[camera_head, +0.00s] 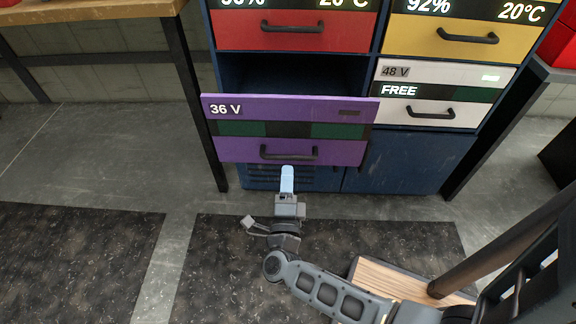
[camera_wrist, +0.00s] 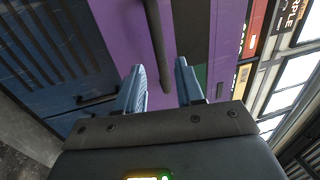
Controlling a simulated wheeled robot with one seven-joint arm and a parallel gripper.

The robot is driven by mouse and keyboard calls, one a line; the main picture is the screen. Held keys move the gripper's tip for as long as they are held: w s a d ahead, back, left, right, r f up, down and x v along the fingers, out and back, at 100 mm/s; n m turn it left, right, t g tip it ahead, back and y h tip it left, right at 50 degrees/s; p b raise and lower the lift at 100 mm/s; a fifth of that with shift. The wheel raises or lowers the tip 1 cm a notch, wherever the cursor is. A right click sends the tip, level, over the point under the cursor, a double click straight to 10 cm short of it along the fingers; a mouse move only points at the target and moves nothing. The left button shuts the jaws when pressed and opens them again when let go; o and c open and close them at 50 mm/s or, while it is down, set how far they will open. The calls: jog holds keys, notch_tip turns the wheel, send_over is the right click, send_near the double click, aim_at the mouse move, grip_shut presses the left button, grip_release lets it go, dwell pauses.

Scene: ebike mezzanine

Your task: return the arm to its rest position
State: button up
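My gripper (camera_head: 287,182) is in front of the purple drawer marked 36 V (camera_head: 225,143), just below its black handle (camera_head: 289,153). In the wrist view the two blue fingers of my gripper (camera_wrist: 161,85) stand apart with nothing between them. The handle (camera_wrist: 158,45) runs in front of the fingertips there, and whether they touch it is not clear. The purple drawer is pulled out from the blue cabinet, leaving a dark gap above it. My arm reaches up from the lower right of the head view.
The blue cabinet (camera_head: 410,160) also has a red drawer (camera_head: 294,32), a yellow drawer (camera_head: 440,38) and a white drawer marked FREE (camera_head: 432,112). A wooden table (camera_head: 80,10) stands at left. Dark mats (camera_head: 70,265) lie on the open grey floor.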

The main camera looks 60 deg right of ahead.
jog(key=shift+s+a+f, duration=0.1)
jog(key=shift+s+a, duration=0.15)
jog(key=shift+a, duration=0.35)
jog(key=s+a+r+n+t+y, duration=0.8)
jog(key=s+a+r+n+y, duration=1.05)
jog(key=n, duration=1.05)
notch_tip(320, 180, up, 16)
jog(key=n+g+p, duration=0.1)
jog(key=n+p, duration=0.1)
jog(key=p, duration=1.3)
jog(key=shift+s+r, duration=0.15)
jog(key=shift+s, duration=0.15)
